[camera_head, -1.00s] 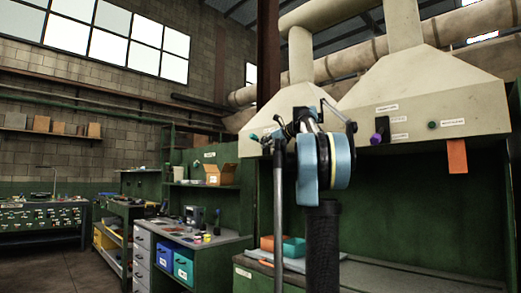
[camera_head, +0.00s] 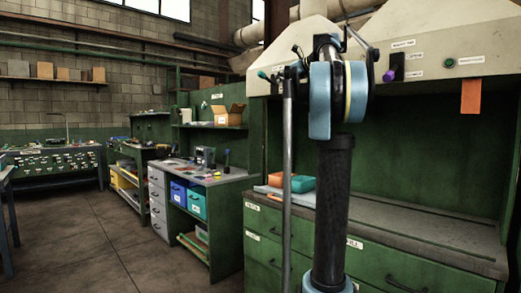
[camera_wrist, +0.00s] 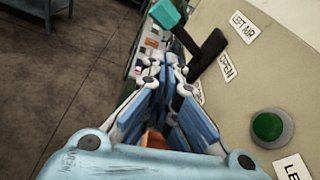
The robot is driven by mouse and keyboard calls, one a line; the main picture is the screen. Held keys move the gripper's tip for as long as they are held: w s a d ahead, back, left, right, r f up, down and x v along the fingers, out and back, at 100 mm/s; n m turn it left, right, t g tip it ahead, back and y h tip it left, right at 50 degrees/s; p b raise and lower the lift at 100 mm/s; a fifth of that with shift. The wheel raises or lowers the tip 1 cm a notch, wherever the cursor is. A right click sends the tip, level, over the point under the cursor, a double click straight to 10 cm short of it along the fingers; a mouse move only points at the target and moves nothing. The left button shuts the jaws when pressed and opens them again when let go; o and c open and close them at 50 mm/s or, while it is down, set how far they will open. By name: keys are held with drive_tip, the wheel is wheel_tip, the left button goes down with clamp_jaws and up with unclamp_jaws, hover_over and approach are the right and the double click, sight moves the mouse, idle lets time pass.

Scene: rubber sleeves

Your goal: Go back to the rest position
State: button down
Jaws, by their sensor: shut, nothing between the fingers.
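My gripper (camera_wrist: 165,88) shows in the wrist view with its blue and grey fingers drawn together and nothing held. It is beside the cream hood panel, left of a black valve lever (camera_wrist: 208,52) with a teal end (camera_wrist: 166,13). The fingers look apart from the lever, though the exact gap is hard to judge. In the head view my raised arm stands before the hood and hides most of my gripper. The teal lever end (camera_head: 262,74) shows just left of my arm.
The cream hood (camera_head: 437,40) carries a purple-knobbed lever (camera_head: 389,75) and an orange tag (camera_head: 471,97). A workbench (camera_head: 222,183) stands left. Floor (camera_head: 85,235) is open at left.

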drive_tip(key=s+a+f+n+g+h, duration=0.1)
drive_tip(key=s+a+f+n+g, duration=0.1)
drive_tip(key=s+f+n, duration=0.65)
drive_tip(key=s+a+f+n+g+h, duration=0.1)
drive_tip(key=s+a+f+g, duration=0.15)
drive_tip(key=s+f, duration=0.75)
drive_tip(key=s+a+f+n+g+h, duration=0.1)
drive_tip(key=s+a+f+n+g, duration=0.25)
drive_tip(key=f, duration=1.25)
drive_tip(key=s+d+f+n+h, duration=0.2)
drive_tip(key=s+f, duration=0.6)
drive_tip(key=f, duration=0.4)
drive_tip(key=s+d+f+n+g+h, duration=0.1)
drive_tip(key=s+d+f+n+h, duration=0.1)
drive_tip(key=s+f+n, duration=0.4)
drive_tip(key=s+d+f+n+g+h, duration=0.1)
drive_tip(key=s+d+f+n, duration=0.3)
drive_tip(key=s+f, duration=0.7)
wheel_tip(320, 180, down, 7)
drive_tip(key=shift+d+r+n+h, duration=0.2)
drive_tip(key=shift+d+n+h, duration=0.1)
drive_tip(key=shift+n+h, duration=0.35)
